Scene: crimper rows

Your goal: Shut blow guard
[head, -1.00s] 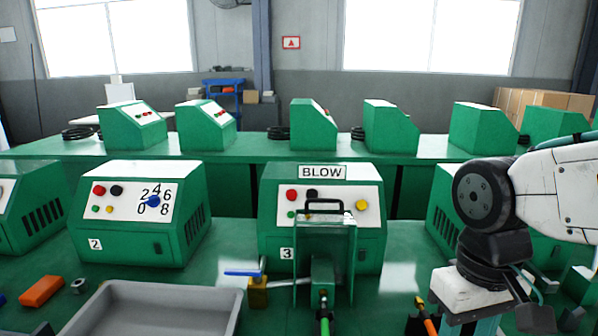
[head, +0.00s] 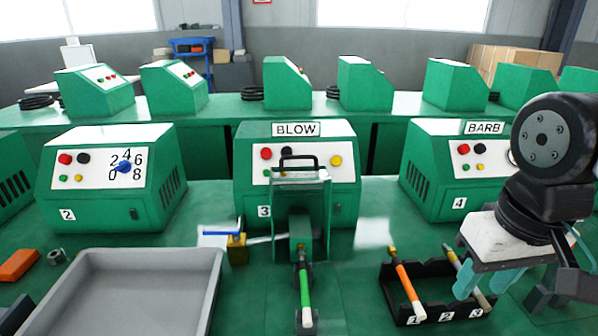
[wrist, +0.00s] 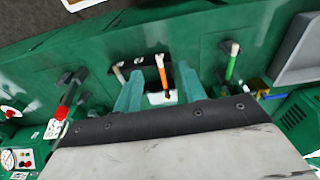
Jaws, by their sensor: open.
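The blow guard (head: 316,215) is a see-through greenish panel with a black handle (head: 298,160) along its top edge. It stands at the front of the green machine labelled BLOW (head: 345,205), numbered 3. Behind and below the panel is a green block (head: 299,230), with a green-handled tool (head: 305,285) sticking out towards me. I cannot tell exactly how far the guard is from closed. My gripper (head: 488,282) is open and empty, well right of the guard, above the tool rack. Its two teal fingers also show in the wrist view (wrist: 160,90).
A black rack (head: 385,285) holds an orange-handled tool (head: 406,290) and a grey-handled one (head: 465,270). A blue-levered brass valve (head: 237,250) stands left of the guard. A grey tray (head: 215,280) fills the front left. The BARB machine (head: 430,190) is behind my arm.

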